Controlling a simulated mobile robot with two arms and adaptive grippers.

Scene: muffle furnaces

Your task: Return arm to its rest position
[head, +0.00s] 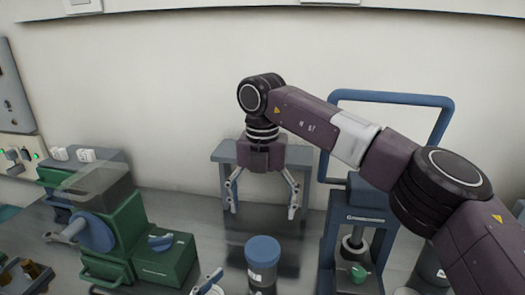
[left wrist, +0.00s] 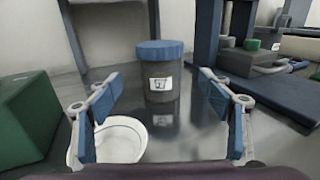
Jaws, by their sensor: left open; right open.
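My right arm reaches in from the right in the head view. Its gripper (head: 263,208) points down with its fingers spread, empty, in front of a grey-blue stand (head: 231,152) by the wall. My left gripper (left wrist: 160,82) is open and empty in the left wrist view. A dark jar with a blue lid and a label (left wrist: 160,72) stands beyond its fingertips, apart from them. The jar also shows at the bottom of the head view (head: 262,252), below the right gripper. Most of my left gripper is outside the head view.
A white bowl (left wrist: 121,139) lies near the left finger. A green machine (head: 165,262) stands at left in the head view. A blue-framed press (head: 352,228) stands under my right arm. A switch panel (head: 14,90) is on the left wall.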

